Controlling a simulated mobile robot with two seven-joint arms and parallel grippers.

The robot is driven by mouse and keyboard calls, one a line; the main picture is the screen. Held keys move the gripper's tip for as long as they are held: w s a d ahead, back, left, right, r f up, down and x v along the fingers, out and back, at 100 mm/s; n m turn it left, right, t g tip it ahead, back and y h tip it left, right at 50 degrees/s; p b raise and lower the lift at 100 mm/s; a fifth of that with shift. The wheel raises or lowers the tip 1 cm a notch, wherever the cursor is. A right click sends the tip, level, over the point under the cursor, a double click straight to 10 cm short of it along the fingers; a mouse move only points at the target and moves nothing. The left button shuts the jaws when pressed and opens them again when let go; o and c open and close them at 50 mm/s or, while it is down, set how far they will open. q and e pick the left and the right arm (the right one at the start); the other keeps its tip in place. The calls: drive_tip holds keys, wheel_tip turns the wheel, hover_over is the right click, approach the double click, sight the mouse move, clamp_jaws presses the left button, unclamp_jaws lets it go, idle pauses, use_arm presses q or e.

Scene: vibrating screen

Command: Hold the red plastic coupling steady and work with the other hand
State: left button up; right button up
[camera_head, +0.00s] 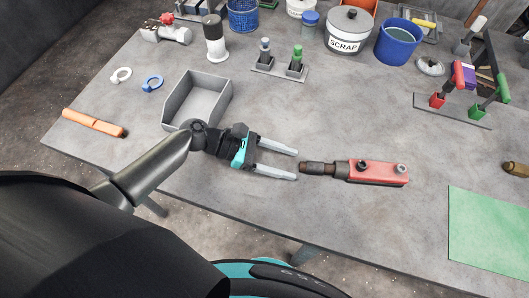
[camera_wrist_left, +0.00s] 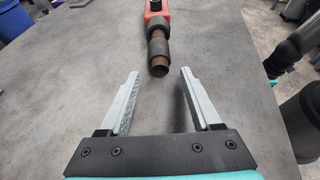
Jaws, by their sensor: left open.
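The red coupling (camera_head: 378,173) lies on the grey table, with a dark cylindrical section and a brownish tube end pointing left towards my left gripper. My left gripper (camera_head: 296,164) is open and empty, its two pale fingers pointing right, just short of the tube end. In the left wrist view the coupling (camera_wrist_left: 157,38) lies ahead, its brown end near the gap between the open fingertips (camera_wrist_left: 160,74), not between the finger pads. My right gripper is not in view.
A grey open bin (camera_head: 222,103) stands behind my left arm. An orange tool (camera_head: 94,122) lies far left. A green mat (camera_head: 488,230) lies at right. A SCRAP bucket (camera_head: 348,32), a blue bucket (camera_head: 397,42) and a tool rack (camera_head: 462,110) stand behind. Table around the coupling is clear.

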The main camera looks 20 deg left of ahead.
use_arm(q)
drive_tip(key=shift+x, duration=1.05)
clamp_jaws()
